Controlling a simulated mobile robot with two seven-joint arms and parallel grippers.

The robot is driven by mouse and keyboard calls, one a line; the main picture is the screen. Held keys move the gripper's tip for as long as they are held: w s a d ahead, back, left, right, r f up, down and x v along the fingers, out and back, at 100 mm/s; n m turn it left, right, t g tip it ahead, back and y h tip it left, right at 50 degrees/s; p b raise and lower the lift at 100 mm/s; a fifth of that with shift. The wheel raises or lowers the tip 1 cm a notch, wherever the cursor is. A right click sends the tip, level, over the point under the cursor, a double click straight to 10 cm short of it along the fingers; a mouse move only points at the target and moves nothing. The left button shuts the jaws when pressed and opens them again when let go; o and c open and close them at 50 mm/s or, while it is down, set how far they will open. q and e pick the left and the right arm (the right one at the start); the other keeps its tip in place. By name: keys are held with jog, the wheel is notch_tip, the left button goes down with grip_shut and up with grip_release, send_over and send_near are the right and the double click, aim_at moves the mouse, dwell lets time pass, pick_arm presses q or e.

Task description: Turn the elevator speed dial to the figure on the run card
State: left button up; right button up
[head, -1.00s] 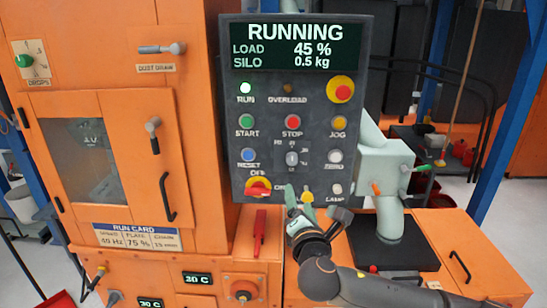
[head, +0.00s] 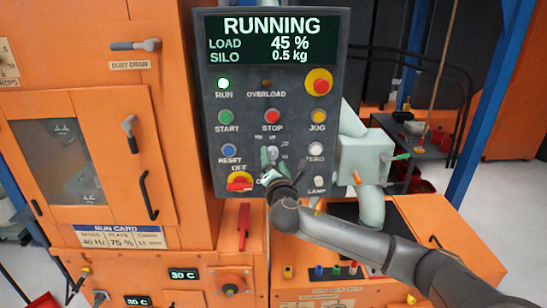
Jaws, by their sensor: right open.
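The speed dial (head: 273,152) is a small pale knob with tiny figures around it, in the middle of the dark control panel (head: 206,105). My right gripper (head: 268,161) is open, with its fingertips at the dial's lower part. The gripper hides part of the dial, and I cannot tell whether it touches. The pointer's figure is too small to read. The run card (head: 120,236) on the orange cabinet reads 40 Hz under speed and 75 %; its last figure is blurred. My left gripper is not in view.
Near my gripper are the blue reset button (head: 229,150), the white zero button (head: 315,149) and the red OFF switch (head: 239,181).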

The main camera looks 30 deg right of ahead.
jog(key=shift+w+d, duration=0.25)
jog(key=shift+w, duration=0.3)
jog(key=shift+c, duration=0.2)
grip_shut()
